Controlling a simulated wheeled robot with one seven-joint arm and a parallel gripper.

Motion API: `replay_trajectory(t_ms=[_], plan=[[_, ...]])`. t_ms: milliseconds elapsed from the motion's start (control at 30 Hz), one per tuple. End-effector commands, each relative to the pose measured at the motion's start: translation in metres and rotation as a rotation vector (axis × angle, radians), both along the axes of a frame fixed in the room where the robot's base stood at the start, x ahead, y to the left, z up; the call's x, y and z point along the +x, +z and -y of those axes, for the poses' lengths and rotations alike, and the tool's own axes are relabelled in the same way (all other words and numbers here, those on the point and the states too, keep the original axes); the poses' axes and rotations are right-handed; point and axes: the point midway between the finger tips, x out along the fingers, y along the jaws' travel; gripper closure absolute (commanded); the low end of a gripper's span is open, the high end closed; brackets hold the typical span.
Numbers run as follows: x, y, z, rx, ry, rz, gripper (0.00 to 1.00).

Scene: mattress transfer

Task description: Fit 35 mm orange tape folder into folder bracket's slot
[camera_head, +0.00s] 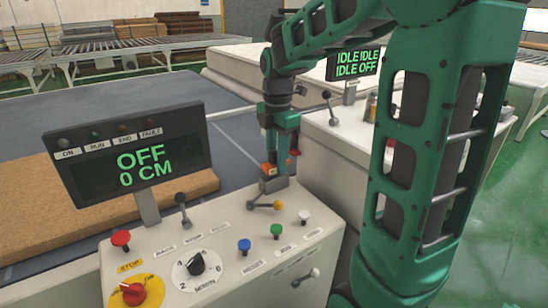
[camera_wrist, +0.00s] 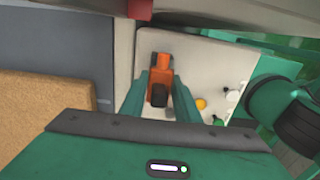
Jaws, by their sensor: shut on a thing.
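My gripper (camera_head: 281,148) points down over the far edge of the control panel in the head view. In the wrist view, its two green fingers (camera_wrist: 159,88) are shut on the orange tape folder (camera_wrist: 159,68), which has dark parts at its ends. In the head view the folder (camera_head: 269,169) shows as a small orange piece low between the fingers. A grey block (camera_head: 273,184), likely the folder bracket, stands on the panel just below it. The slot is hidden, and I cannot tell whether the folder touches the block.
The white control panel (camera_head: 225,268) carries knobs, coloured buttons and a yellow-tipped lever (camera_head: 266,205) close to the grey block. A display (camera_head: 130,155) reading OFF, 0 CM stands left. A tan mattress (camera_head: 30,210) lies behind it. Another orange-red item (camera_wrist: 140,9) shows at the wrist view's top.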

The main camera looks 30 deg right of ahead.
Motion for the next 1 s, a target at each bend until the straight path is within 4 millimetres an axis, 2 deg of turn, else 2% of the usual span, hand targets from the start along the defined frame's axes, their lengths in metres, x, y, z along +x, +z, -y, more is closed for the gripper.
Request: replay_trajectory(t_ms=[700, 733, 800, 1000], plan=[[0.0, -0.015, 0.0, 0.0, 0.0, 0.0, 1.0], [0.0, -0.015, 0.0, 0.0, 0.0, 0.001, 0.64], [0.0, -0.015, 0.0, 0.0, 0.0, 0.001, 0.5], [0.0, -0.014, 0.0, 0.0, 0.0, 0.001, 0.5]])
